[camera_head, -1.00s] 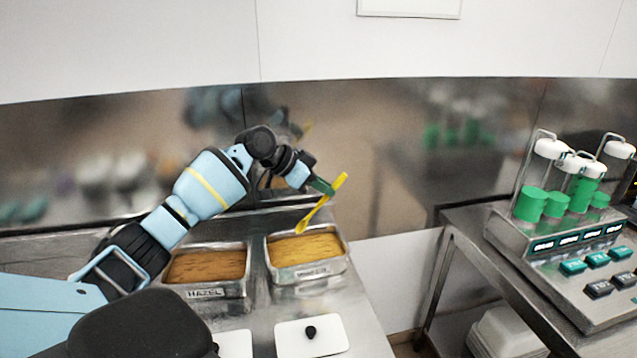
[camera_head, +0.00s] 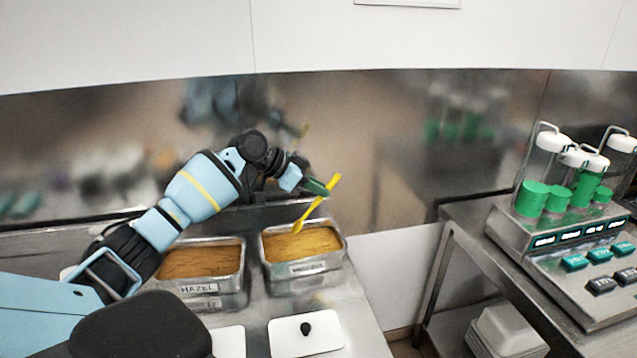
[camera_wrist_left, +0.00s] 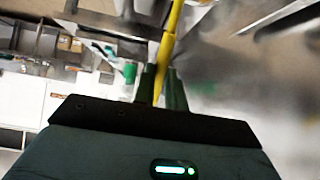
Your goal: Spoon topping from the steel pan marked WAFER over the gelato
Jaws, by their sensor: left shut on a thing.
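My left gripper (camera_head: 318,188) is shut on a yellow spoon (camera_head: 309,212). The spoon is tilted, its bowl down and to the left, over the right-hand steel pan (camera_head: 304,267). That pan holds a golden-yellow fill, and its label is too blurred to read surely. Whether the bowl touches the fill I cannot tell. In the left wrist view the spoon (camera_wrist_left: 172,35) stands between the green fingers (camera_wrist_left: 162,88). A second steel pan marked HAZEL (camera_head: 200,289), with a browner fill, stands to the left. My right gripper is not in view. No gelato can be made out.
A white lid with a black knob (camera_head: 306,336) lies in front of the right pan, with part of another beside it. A steel backsplash (camera_head: 400,150) rises behind. To the right, past a gap, a table holds a dispenser with green-filled cylinders (camera_head: 560,190) and teal keys.

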